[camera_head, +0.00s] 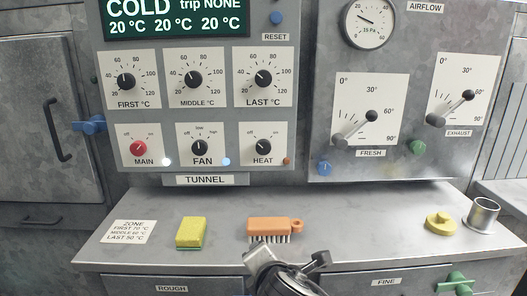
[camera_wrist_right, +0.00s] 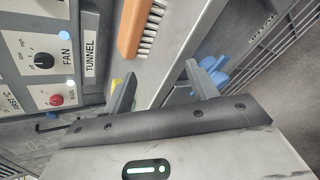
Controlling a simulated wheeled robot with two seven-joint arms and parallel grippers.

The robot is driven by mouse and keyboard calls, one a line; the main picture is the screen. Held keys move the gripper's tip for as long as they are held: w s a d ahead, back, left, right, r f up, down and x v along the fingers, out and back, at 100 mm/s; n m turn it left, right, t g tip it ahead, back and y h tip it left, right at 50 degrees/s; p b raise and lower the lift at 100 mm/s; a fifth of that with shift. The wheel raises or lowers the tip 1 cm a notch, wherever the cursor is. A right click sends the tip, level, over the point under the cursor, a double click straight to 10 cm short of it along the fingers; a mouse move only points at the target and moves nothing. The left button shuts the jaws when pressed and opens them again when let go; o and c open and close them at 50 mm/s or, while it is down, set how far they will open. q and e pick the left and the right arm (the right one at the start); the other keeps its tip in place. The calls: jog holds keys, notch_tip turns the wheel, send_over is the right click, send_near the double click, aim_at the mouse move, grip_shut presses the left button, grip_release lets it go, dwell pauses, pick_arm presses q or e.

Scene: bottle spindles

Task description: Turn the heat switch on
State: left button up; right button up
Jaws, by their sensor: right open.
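The heat switch (camera_head: 263,147) is a black knob on a white plate labelled HEAT, low on the tunnel panel. Its pointer leans to the upper left, toward off. The small lamp (camera_head: 287,161) beside it is a dull orange-red. My right gripper (camera_head: 286,257) is in front of the counter edge in the head view, below and apart from the switch. In the wrist view its two fingers (camera_wrist_right: 160,82) are spread with nothing between them. The heat switch does not show in the wrist view. My left gripper is not in view.
The red main knob (camera_head: 138,148) and black fan knob (camera_head: 199,147) sit left of the heat switch, with bright lamps beside them. An orange brush (camera_head: 272,224), yellow sponge (camera_head: 191,232), yellow knob-like piece (camera_head: 440,222) and metal cup (camera_head: 482,215) are on the counter.

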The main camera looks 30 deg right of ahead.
aim_at(263, 147)
jog(key=w+d+r+n+t+h, duration=0.2)
jog(key=w+r+n, duration=0.25)
jog(key=r, duration=0.25)
jog(key=w+d+r+n+t+h, duration=0.2)
jog(key=w+d+r+n+t, duration=0.1)
jog(key=r+n, duration=0.4)
jog(key=shift+m, duration=0.65)
jog(key=x, duration=1.4)
jog(key=shift+w+d+r+b, duration=0.2)
jog(key=shift+w+r+b, duration=0.05)
jog(key=shift+b, duration=0.15)
jog(key=shift+w+d, duration=0.25)
jog(key=shift+w, duration=0.2)
jog(key=c, duration=1)
